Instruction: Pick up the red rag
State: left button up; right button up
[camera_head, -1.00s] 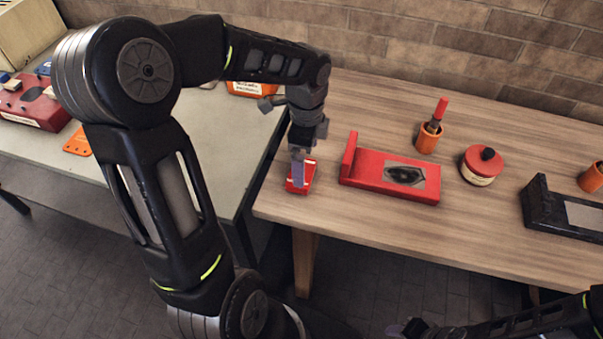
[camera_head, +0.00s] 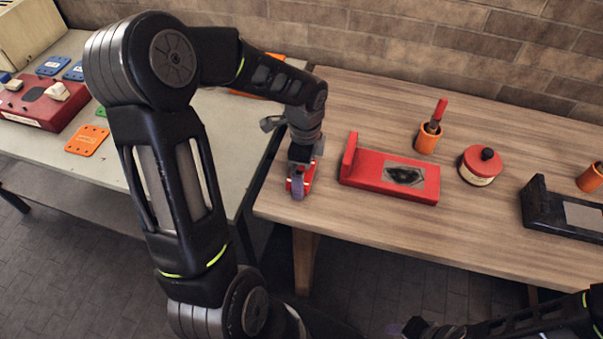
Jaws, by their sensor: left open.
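The red rag (camera_head: 308,178) is a small red piece with pale stripes at the left end of the wooden table (camera_head: 480,235). My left gripper (camera_head: 298,188) points down right over it and covers most of it. Its jaws are open; I cannot tell whether the fingers touch the rag. My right gripper (camera_head: 408,328) is low at the bottom edge, away from the table, and its jaws are too dark and small to read.
A red block with a dark plate (camera_head: 365,177) lies just right of the rag. Further right are an orange cup (camera_head: 428,140), a round red tin (camera_head: 481,165) and a black block (camera_head: 540,205). A grey table (camera_head: 120,180) with a red box (camera_head: 45,105) stands left, across a gap.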

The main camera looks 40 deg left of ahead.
aim_at(305, 172)
pick_arm(q)
jog(key=shift+c, duration=0.3)
jog(key=c, duration=1.1)
jog(key=shift+c, duration=0.2)
notch_tip(305, 172, up, 10)
dwell(0.5)
